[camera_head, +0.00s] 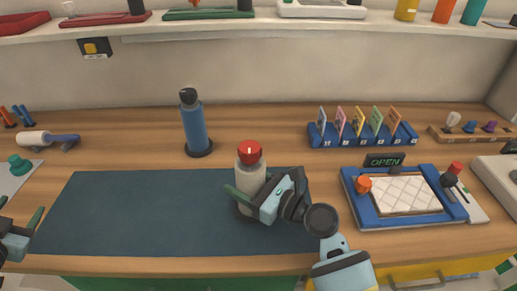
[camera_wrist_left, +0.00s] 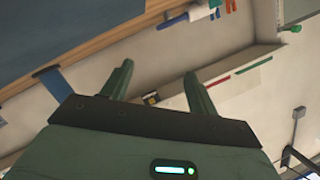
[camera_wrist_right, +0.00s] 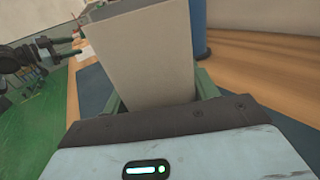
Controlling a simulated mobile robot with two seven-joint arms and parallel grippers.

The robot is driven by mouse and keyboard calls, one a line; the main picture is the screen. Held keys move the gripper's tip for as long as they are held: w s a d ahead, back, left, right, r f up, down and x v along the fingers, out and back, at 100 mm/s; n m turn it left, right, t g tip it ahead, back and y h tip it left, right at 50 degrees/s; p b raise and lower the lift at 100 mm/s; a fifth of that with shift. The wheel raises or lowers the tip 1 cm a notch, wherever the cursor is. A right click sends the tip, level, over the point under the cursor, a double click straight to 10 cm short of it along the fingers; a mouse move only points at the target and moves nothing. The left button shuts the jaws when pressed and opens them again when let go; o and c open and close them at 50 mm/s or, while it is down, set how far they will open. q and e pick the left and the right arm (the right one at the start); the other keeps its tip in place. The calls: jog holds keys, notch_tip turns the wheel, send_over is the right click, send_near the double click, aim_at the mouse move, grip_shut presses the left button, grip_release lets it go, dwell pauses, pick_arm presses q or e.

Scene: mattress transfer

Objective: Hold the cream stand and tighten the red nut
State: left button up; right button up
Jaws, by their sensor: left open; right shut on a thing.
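The cream stand (camera_head: 250,176) stands upright on the dark mat (camera_head: 130,210), with the red nut (camera_head: 249,152) on its top. My right gripper (camera_head: 247,203) is shut on the stand's body from the front right, below the nut. In the right wrist view the cream stand (camera_wrist_right: 135,50) fills the space between the fingers (camera_wrist_right: 160,95); its lower end is hidden by the gripper. My left gripper (camera_head: 28,225) is at the far left edge of the head view, open and empty, well away from the stand. In the left wrist view its fingers (camera_wrist_left: 158,90) are spread apart.
A blue bottle-shaped object (camera_head: 194,128) stands behind the mat. A blue tray (camera_head: 404,195) and a card rack (camera_head: 361,134) are to the right. A white roller (camera_head: 33,138) lies at the left. The mat's left half is clear. A shelf (camera_head: 230,22) runs above the back.

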pick_arm(q)
jog(key=w+d+r+m+t+h, duration=0.1)
jog(key=w+d+r+m+h, duration=0.35)
jog(key=d+m, duration=0.35)
jog(key=w+d+r+m+t+h, duration=0.25)
jog(key=d+r+m+h, duration=0.2)
jog(key=d+m, duration=0.3)
jog(key=w+d+r+m+t+h, duration=0.1)
jog(key=w+d+r+m+h, duration=0.25)
jog(key=d+m+h, duration=0.45)
jog(key=m+g+h, duration=0.5)
jog(key=m+g, duration=1.2)
jog(key=m, duration=0.7)
send_near(258, 150)
jog(key=w+d, duration=0.1)
jog(key=d, duration=0.5)
jog(key=w+d+f, duration=0.1)
jog(key=d, duration=0.3)
jog(key=shift+w, duration=0.4)
jog(key=c, duration=1)
